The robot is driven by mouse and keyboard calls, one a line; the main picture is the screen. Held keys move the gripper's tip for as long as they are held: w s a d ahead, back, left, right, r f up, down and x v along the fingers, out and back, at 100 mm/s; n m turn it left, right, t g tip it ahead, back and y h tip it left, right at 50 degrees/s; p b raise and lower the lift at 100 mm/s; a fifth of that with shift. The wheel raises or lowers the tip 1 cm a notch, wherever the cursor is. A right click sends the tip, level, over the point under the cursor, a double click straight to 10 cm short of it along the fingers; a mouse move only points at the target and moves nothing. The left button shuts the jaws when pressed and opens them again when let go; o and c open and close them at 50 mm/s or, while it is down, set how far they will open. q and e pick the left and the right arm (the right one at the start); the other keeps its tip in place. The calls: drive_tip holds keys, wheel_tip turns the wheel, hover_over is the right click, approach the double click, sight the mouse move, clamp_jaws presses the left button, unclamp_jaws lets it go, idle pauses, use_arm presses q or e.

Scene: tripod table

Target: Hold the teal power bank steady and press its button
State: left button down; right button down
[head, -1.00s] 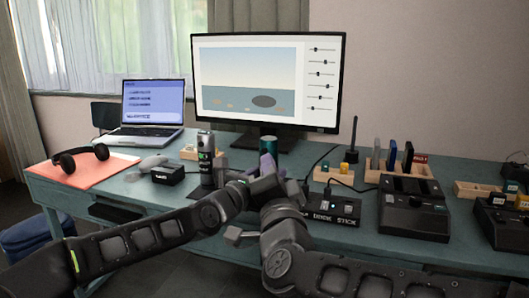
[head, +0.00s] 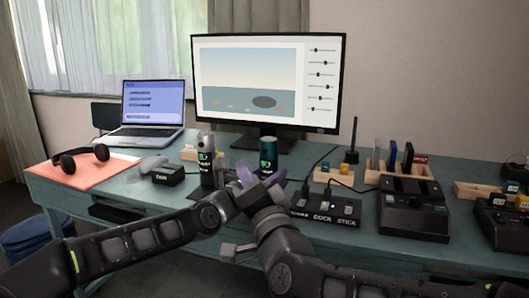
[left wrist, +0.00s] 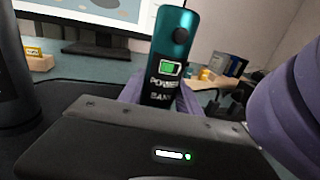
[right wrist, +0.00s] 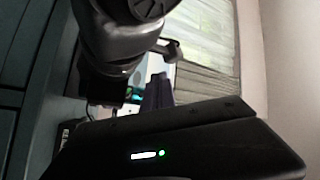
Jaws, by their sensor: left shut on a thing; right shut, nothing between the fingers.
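The teal power bank (head: 268,153) stands upright in front of the monitor. In the left wrist view the teal power bank (left wrist: 162,65) shows a dark round button (left wrist: 181,35) high on its face, above a green battery mark. My left gripper (left wrist: 160,97) is shut on its lower part, with purple fingers on both sides. Its base is hidden. My right gripper (head: 243,172) is shut and empty, just left of and in front of the bank, apart from the button.
A silver-topped black power bank (head: 206,160) stands to the left. A black dock with switches (head: 325,207) sits close on the right. The monitor (head: 268,80) stands behind. My forearms cross the table's front edge.

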sight(264, 158)
drive_tip(key=shift+w+d, duration=0.45)
drive_tip(key=shift+w, duration=0.65)
drive_tip(key=shift+w+d, duration=0.5)
drive_tip(key=shift+w, duration=0.6)
drive_tip(key=shift+w+d, duration=0.45)
drive_tip(key=shift+w, duration=0.65)
drive_tip(key=shift+w, duration=0.1)
drive_tip(key=shift+w+d, duration=0.15)
drive_tip(key=shift+w, duration=0.1)
drive_tip(key=shift+w+d, duration=0.2)
drive_tip(key=shift+w, duration=0.15)
idle(0.3)
drive_tip(key=shift+s+a, duration=0.3)
drive_tip(key=shift+s, duration=0.45)
drive_tip(key=shift+s+a, duration=0.1)
drive_tip(key=s, duration=0.1)
drive_tip(key=s+a, duration=0.1)
drive_tip(key=s, duration=0.2)
drive_tip(key=shift+s+a, duration=0.2)
drive_tip(key=shift+a, duration=0.2)
